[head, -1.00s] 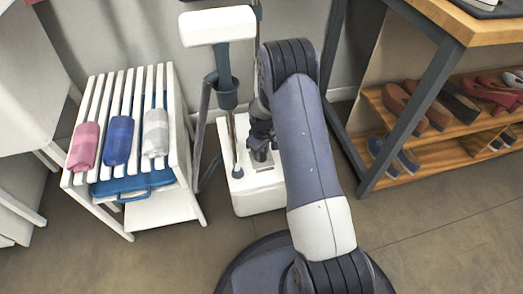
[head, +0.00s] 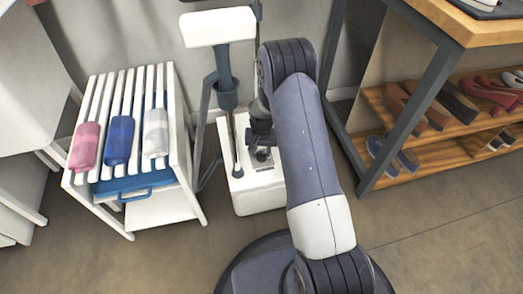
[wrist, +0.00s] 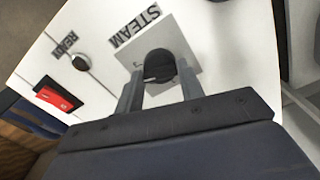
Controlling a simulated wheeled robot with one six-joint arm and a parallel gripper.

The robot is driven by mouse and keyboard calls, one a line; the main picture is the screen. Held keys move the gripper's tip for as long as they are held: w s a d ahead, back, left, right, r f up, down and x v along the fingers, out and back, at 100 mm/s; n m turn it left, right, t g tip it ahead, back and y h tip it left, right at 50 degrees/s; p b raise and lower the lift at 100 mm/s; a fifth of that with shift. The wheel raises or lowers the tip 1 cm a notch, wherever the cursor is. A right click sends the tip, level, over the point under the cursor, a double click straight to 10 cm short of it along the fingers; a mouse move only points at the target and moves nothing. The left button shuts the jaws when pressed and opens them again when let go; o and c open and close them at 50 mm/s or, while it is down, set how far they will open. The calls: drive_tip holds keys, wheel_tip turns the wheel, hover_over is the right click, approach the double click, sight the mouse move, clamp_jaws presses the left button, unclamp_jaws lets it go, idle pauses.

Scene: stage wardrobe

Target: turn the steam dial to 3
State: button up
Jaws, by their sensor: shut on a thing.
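The steam dial (wrist: 158,64) is a dark round knob on a grey square plate beside the word STEAM in the wrist view. A light pointer mark shows on its left side; numbers are not readable. My gripper (wrist: 160,78) is shut on the dial, with a finger on either side of it. The dial sits on the white steamer base (head: 257,192), which stands on the floor in the head view. There my gripper (head: 262,145) is over the top of the base, and my arm hides part of it and the dial.
In the wrist view a red switch (wrist: 58,97) and a small round part (wrist: 80,62) by another label share the panel. The steamer's pole (head: 223,65) rises close by. A white slatted rack (head: 160,190) stands left, a shoe shelf (head: 425,150) right.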

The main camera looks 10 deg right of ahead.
sight(262, 153)
drive_tip(key=shift+m, duration=1.2)
drive_tip(key=o, duration=1)
wheel_tip(262, 153, up, 11)
drive_tip(key=p, duration=0.3)
drive_tip(key=shift+p, duration=0.4)
drive_tip(key=shift+f, duration=0.2)
